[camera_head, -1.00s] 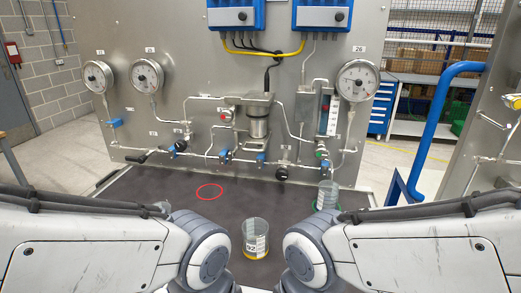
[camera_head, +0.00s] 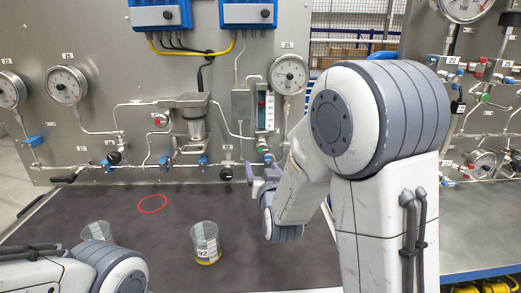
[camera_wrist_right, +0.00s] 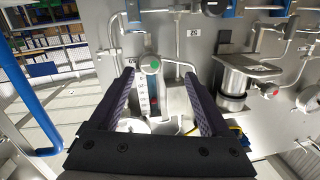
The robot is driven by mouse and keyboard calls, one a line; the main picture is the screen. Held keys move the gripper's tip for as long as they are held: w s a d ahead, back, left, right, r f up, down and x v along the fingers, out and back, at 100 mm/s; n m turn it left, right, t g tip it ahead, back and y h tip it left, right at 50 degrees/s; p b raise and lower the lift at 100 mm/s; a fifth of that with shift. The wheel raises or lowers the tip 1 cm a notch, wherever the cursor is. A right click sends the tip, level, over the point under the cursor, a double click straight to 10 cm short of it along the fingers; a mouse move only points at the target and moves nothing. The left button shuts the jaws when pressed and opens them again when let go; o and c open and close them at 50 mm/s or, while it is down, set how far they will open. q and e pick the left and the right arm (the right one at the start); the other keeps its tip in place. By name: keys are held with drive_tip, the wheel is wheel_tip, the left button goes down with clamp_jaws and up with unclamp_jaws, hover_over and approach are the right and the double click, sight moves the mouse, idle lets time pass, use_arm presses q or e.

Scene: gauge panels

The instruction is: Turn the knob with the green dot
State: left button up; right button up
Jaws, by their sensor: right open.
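The knob with the green dot (camera_head: 262,147) is on the panel, below the upright flow meter (camera_head: 265,110). In the right wrist view its green dot (camera_wrist_right: 151,64) faces the camera. My right gripper (camera_head: 262,176) is in front of the panel, just below the knob in the head view. In the right wrist view my right gripper (camera_wrist_right: 158,76) is open and empty, its two dark fingers apart on either side of the knob in the picture. I see no contact; the remaining gap is hard to judge. My left gripper is not in view; only my left arm shows at lower left.
A knob with a red dot (camera_head: 160,119) is left on the panel. Blue valve handles (camera_head: 203,161) and pipes run beside the knob. Glass beakers, one marked 92 (camera_head: 206,243), stand on the dark table (camera_head: 150,235) near a red ring (camera_head: 152,203). Another valve panel stands at right.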

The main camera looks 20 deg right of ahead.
sight(263, 149)
drive_tip(key=shift+t+h, duration=0.3)
drive_tip(key=shift+h, duration=0.1)
drive_tip(key=p+x, duration=0.1)
drive_tip(key=x, duration=0.2)
drive_tip(key=d+p+x, duration=0.1)
drive_tip(key=x, duration=0.2)
drive_tip(key=r+p+x, duration=0.1)
drive_tip(key=x, duration=0.3)
drive_tip(key=shift+s+d, duration=0.1)
drive_tip(key=shift+d, duration=0.15)
drive_tip(key=shift+w+d, duration=0.1)
drive_tip(key=shift+w, duration=0.3)
